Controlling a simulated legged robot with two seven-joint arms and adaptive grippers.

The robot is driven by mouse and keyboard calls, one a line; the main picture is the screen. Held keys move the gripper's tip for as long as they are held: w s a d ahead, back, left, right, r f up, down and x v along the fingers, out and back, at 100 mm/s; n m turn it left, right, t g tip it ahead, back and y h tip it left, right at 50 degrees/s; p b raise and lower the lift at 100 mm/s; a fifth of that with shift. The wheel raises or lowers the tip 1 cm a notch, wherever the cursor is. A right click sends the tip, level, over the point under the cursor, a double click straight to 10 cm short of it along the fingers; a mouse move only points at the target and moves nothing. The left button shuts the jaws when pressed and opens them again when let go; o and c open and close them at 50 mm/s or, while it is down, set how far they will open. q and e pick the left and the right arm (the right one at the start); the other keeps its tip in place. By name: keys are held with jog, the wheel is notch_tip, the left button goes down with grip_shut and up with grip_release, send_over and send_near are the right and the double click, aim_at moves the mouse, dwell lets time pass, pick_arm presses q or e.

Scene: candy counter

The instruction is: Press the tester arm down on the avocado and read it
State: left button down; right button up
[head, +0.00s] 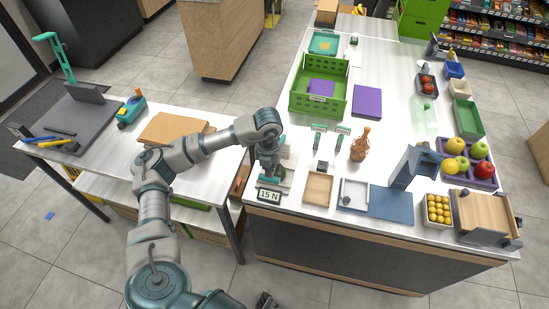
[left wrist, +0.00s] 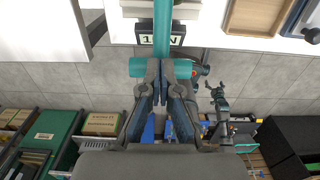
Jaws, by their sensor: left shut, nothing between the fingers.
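The tester (head: 284,184) stands at the near left edge of the counter, and its display (head: 269,196) reads 15 N. My left gripper (head: 268,174) is shut over it from above. In the left wrist view, the teal tester arm (left wrist: 162,25) runs down to a teal crossbar (left wrist: 183,68) at my shut left fingers (left wrist: 161,98); nothing is gripped between them. The arm hides the middle of the display (left wrist: 176,40) there. I cannot make out the avocado; my gripper and the tester arm cover that spot. Part of my right gripper (head: 265,301) shows at the bottom edge, its opening unclear.
A wooden tray (head: 318,188), a white tray (head: 354,193) and a brown bottle (head: 360,145) stand right of the tester. A green crate (head: 300,105) is farther back. A side table (head: 100,150) holds a cardboard piece (head: 172,128). A gap separates table and counter.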

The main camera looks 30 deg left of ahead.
pick_arm(q)
jog(key=shift+r+p, duration=2)
jog(key=shift+r, duration=1.05)
jog(key=shift+f, duration=0.1)
